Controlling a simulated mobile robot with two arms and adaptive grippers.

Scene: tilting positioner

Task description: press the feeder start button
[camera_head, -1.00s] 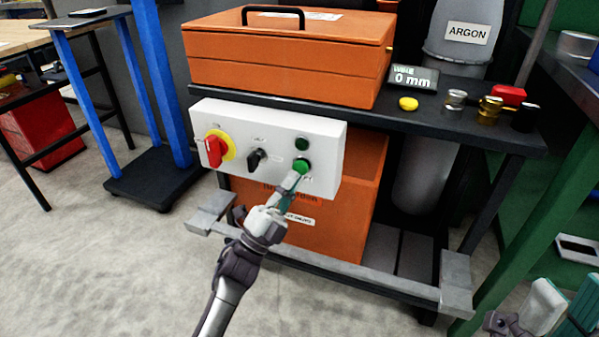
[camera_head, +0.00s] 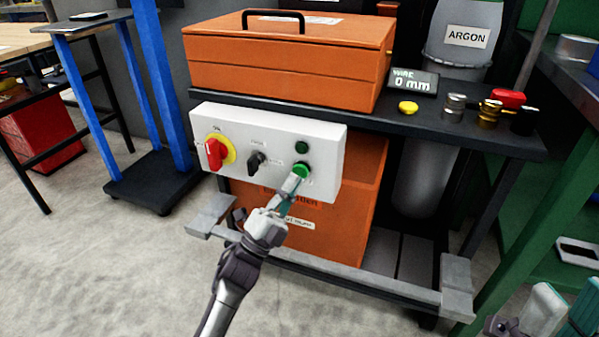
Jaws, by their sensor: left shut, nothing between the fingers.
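A white control panel (camera_head: 225,125) hangs on the front of the black cart. It carries a green push button (camera_head: 301,170) at its lower right, with a dark green round lamp or button (camera_head: 302,147) above it. My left gripper (camera_head: 291,184) is shut and empty, its fingertips at the lower edge of the green button. I cannot tell if they touch it or if it is pushed in. My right gripper (camera_head: 562,308) shows only partly at the bottom right corner, away from the panel; its jaw opening is unclear.
The panel also has a red rotary switch on a yellow plate (camera_head: 228,150) and a black selector knob (camera_head: 256,161). On the cart stand an orange box (camera_head: 285,60), a display reading 0 mm (camera_head: 413,81) and several small parts. A grey rail (camera_head: 335,271) runs low in front.

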